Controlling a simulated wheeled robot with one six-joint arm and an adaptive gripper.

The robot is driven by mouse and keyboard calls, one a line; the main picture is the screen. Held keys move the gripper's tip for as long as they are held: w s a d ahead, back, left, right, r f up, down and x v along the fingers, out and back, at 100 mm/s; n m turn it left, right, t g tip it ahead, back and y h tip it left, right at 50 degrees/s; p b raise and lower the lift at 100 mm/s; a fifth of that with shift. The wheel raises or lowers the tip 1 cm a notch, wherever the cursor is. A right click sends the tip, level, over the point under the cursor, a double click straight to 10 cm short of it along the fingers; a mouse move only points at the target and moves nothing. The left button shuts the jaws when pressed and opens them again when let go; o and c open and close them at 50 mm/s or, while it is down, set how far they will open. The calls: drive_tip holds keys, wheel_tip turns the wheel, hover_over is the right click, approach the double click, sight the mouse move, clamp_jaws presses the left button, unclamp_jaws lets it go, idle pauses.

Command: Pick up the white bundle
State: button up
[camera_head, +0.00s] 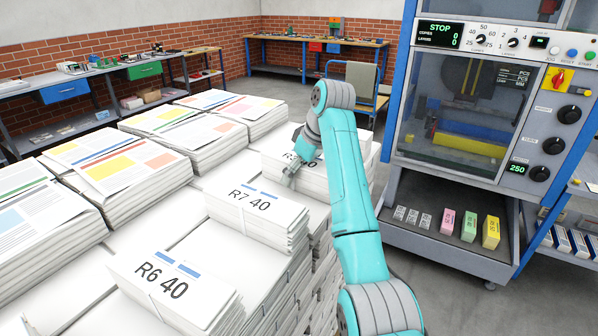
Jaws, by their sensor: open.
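Several white paper bundles with printed labels lie on the big stack at the left. One marked "R7 40" (258,213) is in the middle, and one marked "R6 40" (172,288) is at the front. A third white bundle (325,180) lies farther back, its label partly hidden by my arm. My gripper (289,178) is at the end of the teal arm, over the near left part of this third bundle and behind the "R7 40" one. It is open and small in view. I cannot tell whether it touches the paper.
Piles of coloured printed sheets (130,165) stand left of the white bundles. The machine (470,110) at the right has a lower shelf with pink (447,221), green (469,226) and yellow (491,232) blocks and small white pieces (412,216). Workbenches (318,40) line the brick walls.

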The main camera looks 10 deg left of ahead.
drive_tip(key=c, duration=1.7)
drive_tip(key=shift+s, duration=0.1)
drive_tip(key=shift+c, duration=0.3)
